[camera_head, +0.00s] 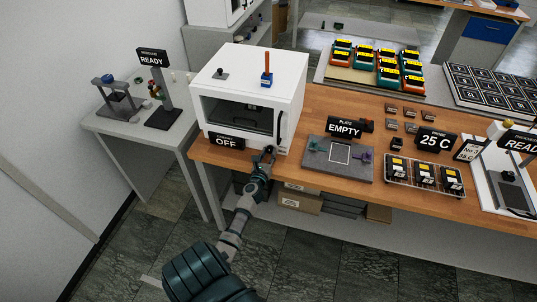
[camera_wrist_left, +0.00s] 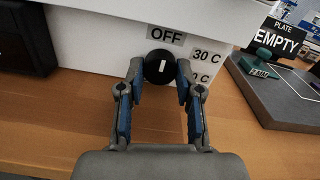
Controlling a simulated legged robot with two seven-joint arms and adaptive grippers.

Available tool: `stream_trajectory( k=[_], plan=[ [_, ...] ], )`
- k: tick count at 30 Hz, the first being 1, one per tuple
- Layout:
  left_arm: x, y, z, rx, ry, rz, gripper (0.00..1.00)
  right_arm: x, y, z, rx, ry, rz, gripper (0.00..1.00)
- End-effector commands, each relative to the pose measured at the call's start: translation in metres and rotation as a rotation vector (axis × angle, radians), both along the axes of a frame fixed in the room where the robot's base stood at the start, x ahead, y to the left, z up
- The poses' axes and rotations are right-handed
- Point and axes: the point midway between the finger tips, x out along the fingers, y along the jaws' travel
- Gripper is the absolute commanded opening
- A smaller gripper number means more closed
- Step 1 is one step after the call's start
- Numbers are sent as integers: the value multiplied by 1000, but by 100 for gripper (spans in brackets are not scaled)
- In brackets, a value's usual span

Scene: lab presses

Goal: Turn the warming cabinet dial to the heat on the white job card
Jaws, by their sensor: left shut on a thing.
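The white warming cabinet (camera_head: 248,98) stands at the left end of the wooden bench, its dark window facing me. A black sign (camera_head: 226,141) at its lower left reads OFF. In the left wrist view the round black dial (camera_wrist_left: 159,68) has a white pointer mark, nearly upright towards the OFF label (camera_wrist_left: 165,36). A 30 C label (camera_wrist_left: 207,57) is to its right, with a partly hidden label below. My left gripper (camera_head: 267,152) is shut on the dial, one finger each side. A white card (camera_head: 467,149) stands at the right; its small print is not clear.
A grey plate fixture (camera_head: 338,170) with an EMPTY sign (camera_head: 344,128) sits right of the cabinet. Beyond it are a 25 C sign (camera_head: 434,141) and a wire rack (camera_head: 398,183) of black items. A side table (camera_head: 141,128) is at left.

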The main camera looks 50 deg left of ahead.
Motion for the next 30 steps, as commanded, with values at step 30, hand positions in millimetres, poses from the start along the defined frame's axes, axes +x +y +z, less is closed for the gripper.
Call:
stream_trajectory(
  k=[30],
  plan=[
    [0, 1, 0, 642, 418, -1, 0, 2, -3, 13, -4, -3, 2, 40]
  ],
)
